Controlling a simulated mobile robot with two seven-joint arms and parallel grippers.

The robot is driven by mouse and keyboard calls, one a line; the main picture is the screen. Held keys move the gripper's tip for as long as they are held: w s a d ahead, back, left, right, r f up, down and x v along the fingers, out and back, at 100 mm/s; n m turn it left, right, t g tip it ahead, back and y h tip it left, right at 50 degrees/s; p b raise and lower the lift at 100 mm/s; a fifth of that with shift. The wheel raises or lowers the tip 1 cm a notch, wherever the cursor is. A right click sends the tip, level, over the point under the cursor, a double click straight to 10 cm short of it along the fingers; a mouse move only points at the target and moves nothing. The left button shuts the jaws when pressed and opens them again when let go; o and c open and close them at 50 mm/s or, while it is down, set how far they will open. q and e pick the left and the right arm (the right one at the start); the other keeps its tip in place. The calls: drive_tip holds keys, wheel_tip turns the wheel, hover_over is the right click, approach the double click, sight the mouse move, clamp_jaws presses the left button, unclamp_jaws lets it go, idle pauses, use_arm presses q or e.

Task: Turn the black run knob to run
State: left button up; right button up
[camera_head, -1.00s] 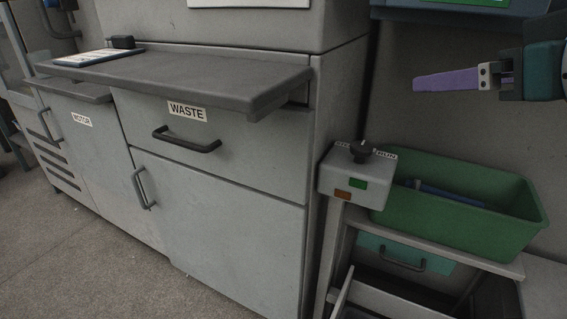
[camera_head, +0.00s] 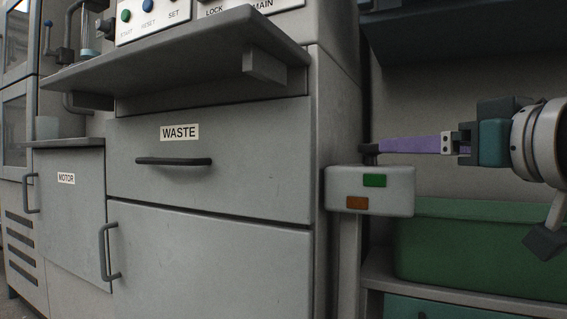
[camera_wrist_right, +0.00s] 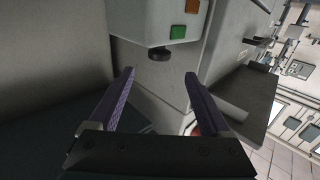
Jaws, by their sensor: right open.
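The black run knob (camera_head: 369,149) sits on top of a small grey control box (camera_head: 340,186) with a green and an orange patch on its front. My right gripper (camera_head: 381,146) comes in level from the right, its purple fingertips just beside the knob and partly in front of it. In the wrist view the box shows upside down, and the knob (camera_wrist_right: 159,55) lies beyond the open fingertips (camera_wrist_right: 160,74), roughly centred between them. The fingers appear not to touch it. The RUN lettering on the box top is hidden now. My left gripper is not in view.
A green bin (camera_head: 480,250) stands right of the box, below my right arm. A grey cabinet with a WASTE drawer (camera_head: 240,155) and a jutting shelf (camera_head: 200,60) fills the left. A dark overhang (camera_head: 470,40) is above the arm.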

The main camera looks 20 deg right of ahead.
sight(371, 151)
drive_tip(key=shift+w+d+b, duration=0.2)
drive_tip(key=shift+w+b, duration=0.2)
drive_tip(key=shift+w, duration=1.85)
drive_tip(key=shift+w+d+b, duration=0.2)
drive_tip(key=shift+w+b, duration=0.2)
drive_tip(key=shift+w, duration=1.85)
drive_tip(key=shift+c, duration=0.4)
drive_tip(key=shift+c, duration=0.8)
clamp_jaws()
